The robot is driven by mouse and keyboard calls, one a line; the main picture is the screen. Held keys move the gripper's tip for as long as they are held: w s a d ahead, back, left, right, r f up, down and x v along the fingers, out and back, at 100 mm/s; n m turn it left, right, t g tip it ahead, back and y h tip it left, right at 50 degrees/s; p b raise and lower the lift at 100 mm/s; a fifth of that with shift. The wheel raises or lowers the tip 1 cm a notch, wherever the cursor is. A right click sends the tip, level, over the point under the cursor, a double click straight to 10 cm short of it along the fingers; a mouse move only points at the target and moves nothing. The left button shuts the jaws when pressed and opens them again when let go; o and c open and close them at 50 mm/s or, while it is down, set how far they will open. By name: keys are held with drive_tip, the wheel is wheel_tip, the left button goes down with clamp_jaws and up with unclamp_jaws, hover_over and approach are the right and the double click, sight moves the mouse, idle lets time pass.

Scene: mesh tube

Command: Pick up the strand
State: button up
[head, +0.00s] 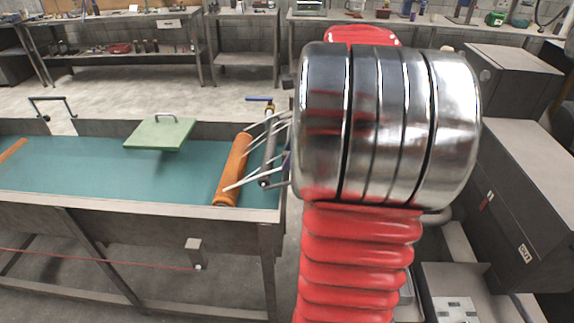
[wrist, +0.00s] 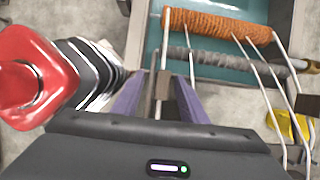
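An orange, rough-surfaced roll (head: 233,170) lies at the right end of a teal-topped bench (head: 80,165); it also shows in the wrist view (wrist: 225,25). A grey roller (wrist: 220,62) runs beside it. Several thin pale rods or strands (head: 252,180) cross the orange roll and the roller; I cannot tell which one is the strand. My gripper (wrist: 163,80) has its two purple fingers apart near the left end of the grey roller, with a pale rod and a small brown block showing between them. I see no contact. In the head view my arm hides most of the gripper.
A thin red line (head: 100,258) runs below the bench front. Grey machine boxes (head: 515,190) stand at the right. A yellow object (wrist: 287,126) lies low in the wrist view.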

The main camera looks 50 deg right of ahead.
drive_tip(key=shift+x, duration=2.55)
drive_tip(key=shift+w+d, duration=0.1)
drive_tip(key=shift+w, duration=0.05)
drive_tip(key=shift+c, duration=0.3)
clamp_jaws()
